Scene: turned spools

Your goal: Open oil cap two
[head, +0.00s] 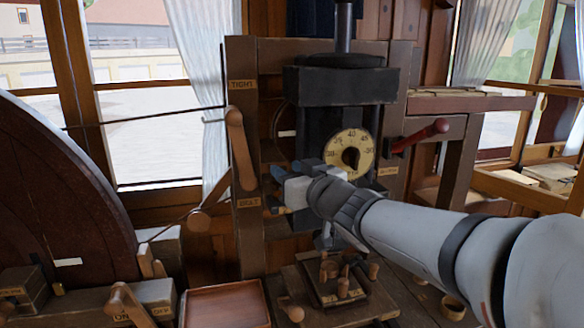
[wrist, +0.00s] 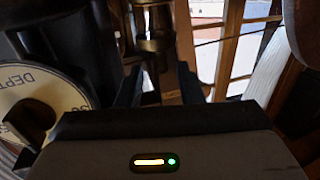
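My gripper (head: 290,172) is in front of the wooden machine frame, just left of the round dial. In the wrist view its two dark fingers (wrist: 160,88) stand apart with a gap between them, and I see nothing held. A dark, brownish metal fitting with a round, stepped shape (wrist: 155,42) shows beyond the fingertips in the wrist view. I cannot tell whether it is oil cap two. No oil cap can be made out surely in the head view, where my arm and gripper hide part of the machine.
A cream dial (head: 351,154) is close beside my gripper; it also shows in the wrist view (wrist: 38,100). A wooden lever (head: 240,148) stands left, a red-handled lever (head: 420,135) right. Below are a peg board (head: 335,285) and a wooden tray (head: 225,305). A large wheel (head: 60,190) fills the left.

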